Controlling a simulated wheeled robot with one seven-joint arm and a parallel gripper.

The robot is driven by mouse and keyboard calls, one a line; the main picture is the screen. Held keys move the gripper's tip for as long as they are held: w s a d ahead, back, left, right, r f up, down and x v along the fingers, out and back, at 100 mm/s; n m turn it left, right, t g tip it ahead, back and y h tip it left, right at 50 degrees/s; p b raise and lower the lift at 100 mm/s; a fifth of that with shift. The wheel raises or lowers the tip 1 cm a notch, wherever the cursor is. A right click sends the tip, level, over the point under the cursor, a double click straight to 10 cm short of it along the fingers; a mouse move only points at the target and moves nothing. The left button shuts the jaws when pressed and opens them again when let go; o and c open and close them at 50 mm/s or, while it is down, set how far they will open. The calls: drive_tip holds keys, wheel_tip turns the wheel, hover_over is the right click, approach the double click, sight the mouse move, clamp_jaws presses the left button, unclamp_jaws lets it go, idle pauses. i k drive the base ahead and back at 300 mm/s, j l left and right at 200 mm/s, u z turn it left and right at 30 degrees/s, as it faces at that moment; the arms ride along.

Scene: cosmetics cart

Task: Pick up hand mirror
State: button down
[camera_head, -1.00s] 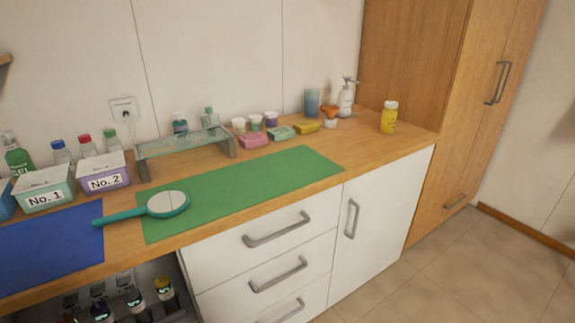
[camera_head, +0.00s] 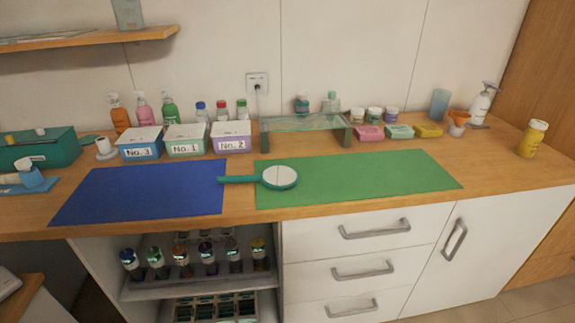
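The hand mirror (camera_head: 279,178) has a round pale glass face in a teal rim and a teal handle. It lies flat near the front of the wooden counter. Its head rests on the left part of the green mat (camera_head: 380,178). Its handle (camera_head: 238,180) points left, across the bare wood strip to the right edge of the blue mat (camera_head: 150,192). My gripper is not in view.
Boxes marked No. 3, No. 1 and No. 2 (camera_head: 231,143) stand behind the blue mat. A glass riser (camera_head: 305,124) stands behind the mirror. Soaps and jars line the back right. Drawers (camera_head: 360,245) and an open shelf with bottles (camera_head: 195,285) lie below.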

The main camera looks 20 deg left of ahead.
sight(278, 177)
drive_tip(key=u, duration=1.65)
drive_tip(key=i+l+u, duration=0.15)
drive_tip(key=l, duration=0.2)
drive_tip(key=i+l+u, duration=0.1)
drive_tip(key=l, duration=0.25)
drive_tip(key=i, duration=0.1)
